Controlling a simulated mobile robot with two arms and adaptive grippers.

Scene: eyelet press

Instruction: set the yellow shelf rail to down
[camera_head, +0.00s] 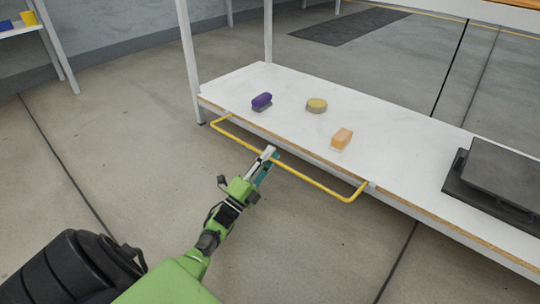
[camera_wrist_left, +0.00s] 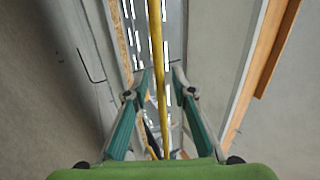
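The yellow shelf rail (camera_head: 315,183) is a thin bar with bent ends along the front edge of the white shelf. It stands out from that edge; its exact tilt is hard to tell. My left gripper (camera_head: 268,157) reaches the middle of its long bar. In the left wrist view, the yellow rail (camera_wrist_left: 156,50) runs between the two fingers of my left gripper (camera_wrist_left: 160,70). The fingers are apart, with a gap on each side of the bar. My right gripper is in neither view.
The white shelf (camera_head: 240,88) holds a purple block (camera_head: 262,101), a round yellow piece (camera_head: 316,105), an orange block (camera_head: 342,138) and a black device (camera_head: 500,175). A shelf post (camera_head: 188,60) rises at its left end. The floor in front is clear.

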